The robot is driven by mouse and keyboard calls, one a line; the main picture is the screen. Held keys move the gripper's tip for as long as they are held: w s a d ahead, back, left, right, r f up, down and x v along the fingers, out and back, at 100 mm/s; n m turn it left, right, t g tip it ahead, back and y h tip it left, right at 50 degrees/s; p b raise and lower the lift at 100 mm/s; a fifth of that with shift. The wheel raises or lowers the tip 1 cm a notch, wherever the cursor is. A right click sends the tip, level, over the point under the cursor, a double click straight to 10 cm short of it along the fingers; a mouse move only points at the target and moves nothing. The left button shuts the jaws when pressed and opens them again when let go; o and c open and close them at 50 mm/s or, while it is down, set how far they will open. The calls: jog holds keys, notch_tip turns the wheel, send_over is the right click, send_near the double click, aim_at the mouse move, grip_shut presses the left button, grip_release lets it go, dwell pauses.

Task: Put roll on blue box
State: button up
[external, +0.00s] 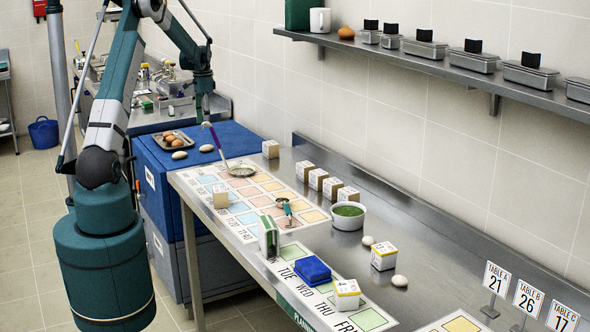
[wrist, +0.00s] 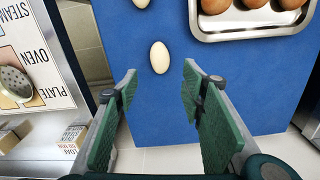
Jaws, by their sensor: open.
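My gripper (wrist: 160,82) is open and empty, its green-padded fingers spread wide. In the external view my gripper (external: 206,98) is above the large blue box (external: 229,135) at the counter's left end. A cream oval roll (wrist: 159,57) lies on the blue top, appearing just beyond the gap between the fingertips and apart from them; it also shows in the external view (external: 179,155). A second cream oval (wrist: 141,2) is cut by the wrist view's top edge. Similar ovals (external: 368,240) (external: 399,281) lie on the counter. A small blue box (external: 312,270) sits on the planning board.
A metal tray (wrist: 203,34) with brown eggs stands on the large blue box. Several small cartons, a bowl of greens (external: 347,215) and a green-white holder (external: 268,238) stand on the counter. A wall shelf (external: 400,54) runs above.

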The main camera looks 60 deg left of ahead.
jog(key=w+d+r+t+y, duration=0.1)
jog(key=w+d+r, duration=0.1)
jog(key=d+r, duration=0.55)
jog(key=w+d+r, duration=0.2)
jog(key=d+r, duration=0.3)
jog(key=d, duration=0.6)
jog(key=s+d+r+t, duration=0.1)
jog(key=d+r, duration=0.3)
jog(key=d, duration=0.6)
jog(key=s+d+r+t, duration=0.1)
jog(key=d+r, duration=0.3)
jog(key=d, duration=0.6)
jog(key=s+d+r+n+t, duration=0.15)
jog(key=s+d, duration=0.25)
jog(key=d, duration=0.5)
jog(key=s+d+r, duration=0.2)
jog(key=s+d, duration=0.2)
jog(key=d, duration=0.4)
jog(key=s+d+f+t, duration=0.1)
jog(key=s+d+f, duration=0.1)
jog(key=s+d, duration=0.5)
jog(key=s+d+f+t, duration=0.1)
jog(key=s+d+f, duration=0.2)
jog(key=s+d, duration=0.4)
jog(key=shift+s+d+f+t+h, duration=0.2)
jog(key=shift+s+d+t+h, duration=0.15)
jog(key=shift+d, duration=0.5)
